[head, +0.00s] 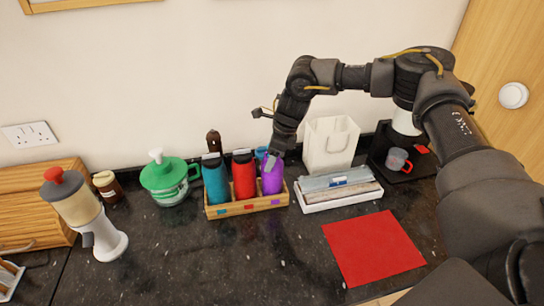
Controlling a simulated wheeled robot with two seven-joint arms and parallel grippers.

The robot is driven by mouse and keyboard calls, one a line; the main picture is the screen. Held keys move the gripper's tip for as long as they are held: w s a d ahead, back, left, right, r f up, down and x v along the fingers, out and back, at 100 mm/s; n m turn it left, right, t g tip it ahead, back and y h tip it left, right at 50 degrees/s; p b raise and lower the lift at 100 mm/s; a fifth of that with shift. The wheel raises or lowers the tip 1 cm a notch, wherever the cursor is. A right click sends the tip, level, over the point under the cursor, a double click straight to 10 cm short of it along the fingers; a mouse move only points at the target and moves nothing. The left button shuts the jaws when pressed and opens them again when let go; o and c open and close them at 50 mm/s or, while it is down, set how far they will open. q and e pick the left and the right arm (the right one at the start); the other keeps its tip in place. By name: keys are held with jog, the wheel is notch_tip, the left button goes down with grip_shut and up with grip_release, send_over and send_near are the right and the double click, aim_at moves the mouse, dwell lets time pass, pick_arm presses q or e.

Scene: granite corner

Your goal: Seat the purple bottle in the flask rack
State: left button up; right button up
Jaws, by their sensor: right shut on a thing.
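The purple bottle (272,183) is upright at the right end of the wooden flask rack (245,208), above or in its right compartment; I cannot tell whether its base is fully down. My right gripper (271,160) is shut on the top of the purple bottle and hides its cap. A teal bottle (216,183) stands in the left compartment and a red bottle (244,178) in the middle one. The rack's front has small coloured marks. My left gripper is not in view.
A white tray (340,196) with flat packs stands right of the rack, with a white bag (329,145) behind it. A green-lidded jar (168,180) stands to the left. A dark brown bottle (214,141) is behind the rack. A red mat (373,247) lies front right; the front counter is clear.

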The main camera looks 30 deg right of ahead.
jog(key=shift+w+f, duration=0.1)
jog(key=shift+f, duration=0.45)
jog(key=shift+f, duration=0.2)
jog(key=o, duration=1.4)
jog(key=shift+c, duration=0.2)
jog(key=shift+r, duration=0.1)
